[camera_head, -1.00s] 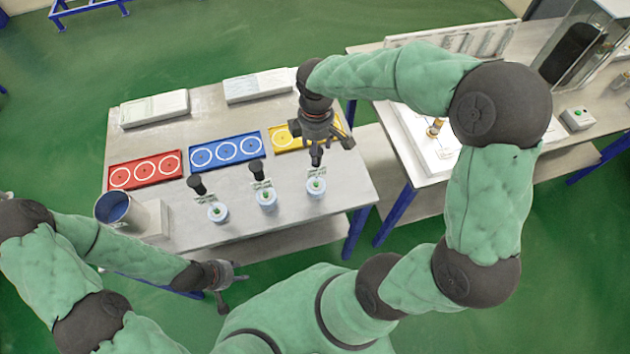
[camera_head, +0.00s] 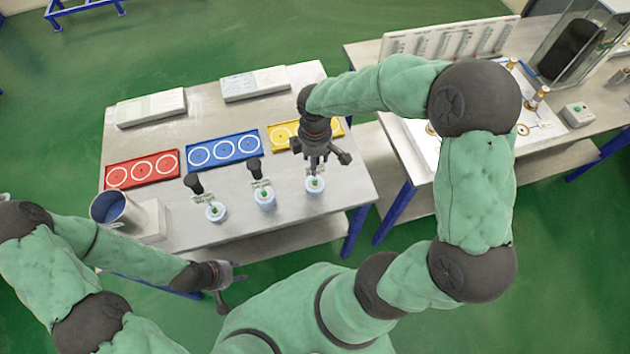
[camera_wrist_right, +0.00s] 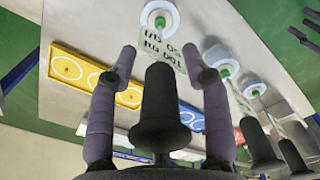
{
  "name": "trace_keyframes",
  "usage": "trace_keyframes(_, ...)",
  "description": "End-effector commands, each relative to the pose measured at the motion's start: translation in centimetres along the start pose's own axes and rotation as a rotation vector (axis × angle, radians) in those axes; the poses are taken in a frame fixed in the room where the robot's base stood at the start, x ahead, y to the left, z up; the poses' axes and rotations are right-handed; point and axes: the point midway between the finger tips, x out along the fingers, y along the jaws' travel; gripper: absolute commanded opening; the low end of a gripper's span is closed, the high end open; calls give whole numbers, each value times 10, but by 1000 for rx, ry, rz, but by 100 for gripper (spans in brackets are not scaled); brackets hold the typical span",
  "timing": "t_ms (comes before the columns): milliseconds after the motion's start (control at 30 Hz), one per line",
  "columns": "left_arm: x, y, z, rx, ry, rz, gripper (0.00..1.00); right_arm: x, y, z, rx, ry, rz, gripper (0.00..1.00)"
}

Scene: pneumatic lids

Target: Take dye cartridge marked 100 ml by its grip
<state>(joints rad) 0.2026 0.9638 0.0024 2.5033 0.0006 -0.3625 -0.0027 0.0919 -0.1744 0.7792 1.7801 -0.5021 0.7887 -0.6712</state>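Three dye cartridges stand in a row on the table, each with a black grip, a label plate and a pale blue end with a green centre. My right gripper (camera_head: 320,165) is over the right cartridge (camera_head: 315,186) and hides its grip in the head view. In the right wrist view that black grip (camera_wrist_right: 160,105) lies between the spread fingers, with gaps on both sides. Its label (camera_wrist_right: 163,50) appears upside down and seems to read 100 ml. The middle cartridge (camera_head: 264,197) and left cartridge (camera_head: 214,212) stand free. My left gripper (camera_head: 234,286) is open and empty off the table's front edge.
Red (camera_head: 142,170), blue (camera_head: 224,151) and yellow (camera_head: 334,127) trays with white rings lie behind the cartridges. A blue-lined metal cup (camera_head: 118,211) stands at the left. Two pale slabs lie at the back. A second table (camera_head: 430,172) is at the right.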

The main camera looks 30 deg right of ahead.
Motion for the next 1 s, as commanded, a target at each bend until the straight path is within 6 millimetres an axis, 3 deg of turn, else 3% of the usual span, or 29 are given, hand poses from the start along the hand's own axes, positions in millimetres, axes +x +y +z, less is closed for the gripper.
trace_keyframes(33,0,0,0,0,0,0,40,0,0,0,0,0,0,26)
trace_keyframes(133,0,0,0,0,0,0,40,0,0,0,0,0,0,0)
trace_keyframes(567,-1,0,0,0,0,0,40,-4,1,0,1,1,2,0)
trace_keyframes(867,-5,2,0,0,0,0,40,-32,2,-1,1,3,5,0)
trace_keyframes(1000,-6,2,0,0,0,0,40,-46,-10,-4,-2,2,3,0)
